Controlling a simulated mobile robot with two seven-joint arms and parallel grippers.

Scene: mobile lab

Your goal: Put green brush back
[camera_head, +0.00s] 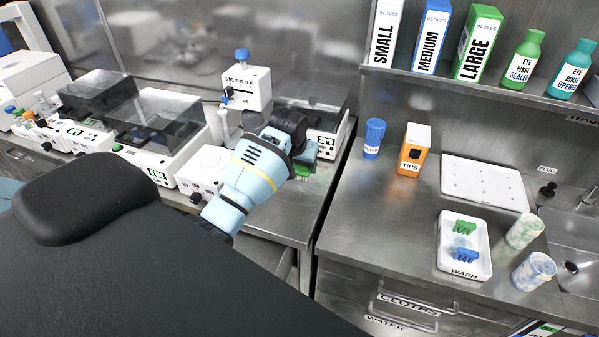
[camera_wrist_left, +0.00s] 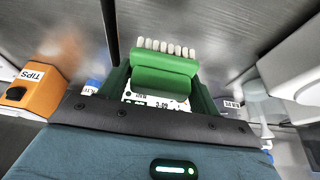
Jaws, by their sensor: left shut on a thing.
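My left gripper (camera_head: 306,157) is over the bench at the centre of the head view, near the balance-like device at the back. In the left wrist view, the green brush (camera_wrist_left: 163,72) with a row of white bristles sits between the fingers of the gripper (camera_wrist_left: 160,95), which is shut on it. The bristles point away from the wrist. In the head view, a green part (camera_head: 302,171) shows just below the fingers; most of it is hidden by the gripper. My right gripper is not in view.
A white WASH tray (camera_head: 446,262) at right holds a green piece and a blue piece. An orange TIPS box (camera_head: 413,150), a blue cup (camera_head: 373,138) and a white drain board (camera_head: 487,183) stand on the right bench. White instruments (camera_head: 168,120) crowd the left.

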